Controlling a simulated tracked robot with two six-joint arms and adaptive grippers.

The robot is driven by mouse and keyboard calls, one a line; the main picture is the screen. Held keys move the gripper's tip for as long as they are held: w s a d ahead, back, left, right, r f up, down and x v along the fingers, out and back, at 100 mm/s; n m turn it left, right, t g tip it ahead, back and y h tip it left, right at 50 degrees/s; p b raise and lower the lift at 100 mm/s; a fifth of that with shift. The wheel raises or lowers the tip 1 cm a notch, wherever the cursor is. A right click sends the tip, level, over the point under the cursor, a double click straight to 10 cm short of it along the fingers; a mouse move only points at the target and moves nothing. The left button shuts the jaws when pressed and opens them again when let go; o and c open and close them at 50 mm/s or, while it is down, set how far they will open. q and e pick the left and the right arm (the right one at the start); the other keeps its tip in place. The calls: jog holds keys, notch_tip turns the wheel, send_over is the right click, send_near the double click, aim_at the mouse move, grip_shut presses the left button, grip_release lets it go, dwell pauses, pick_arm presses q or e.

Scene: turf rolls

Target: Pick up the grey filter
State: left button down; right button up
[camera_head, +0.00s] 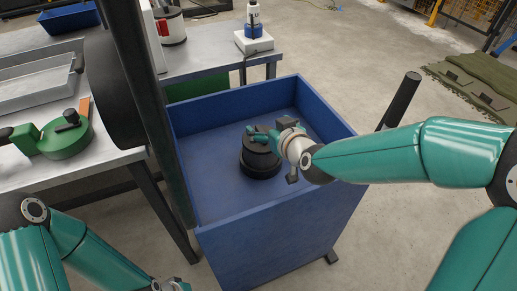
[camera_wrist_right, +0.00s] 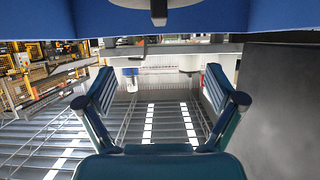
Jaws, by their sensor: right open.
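The dark grey, nearly black filter (camera_head: 259,165) is a squat stepped cylinder standing upright on the floor of the blue bin in the head view. My right gripper (camera_head: 268,134) reaches in from the right and overlaps the top of the filter. It hides part of the top, and I cannot tell whether they touch. In the right wrist view my right gripper (camera_wrist_right: 160,88) has its two fingers wide apart with nothing between them. The filter cannot be made out there.
The blue bin (camera_head: 285,225) has high walls around the filter. A metal table (camera_head: 75,170) on the left carries a green round tool (camera_head: 65,140) and a metal tray (camera_head: 35,85).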

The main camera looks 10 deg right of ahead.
aim_at(256, 126)
jog(key=f+b, duration=0.2)
jog(key=f, duration=0.1)
jog(key=f+b, duration=0.2)
jog(key=shift+w+d, duration=0.1)
jog(key=shift+w, duration=0.3)
jog(key=shift+x, duration=1.05)
jog(key=shift+a+r+x, duration=0.1)
jog(key=shift+r+x, duration=0.05)
jog(key=shift+x, duration=0.75)
jog(key=shift+a+r+x, duration=0.1)
jog(key=shift+r+x, duration=0.05)
jog(key=shift+x, duration=0.75)
jog(key=shift+a+r+x, duration=0.1)
jog(key=shift+r+x, duration=0.05)
jog(key=shift+x, duration=0.7)
jog(key=shift+w, duration=0.15)
jog(key=shift+c, duration=0.3)
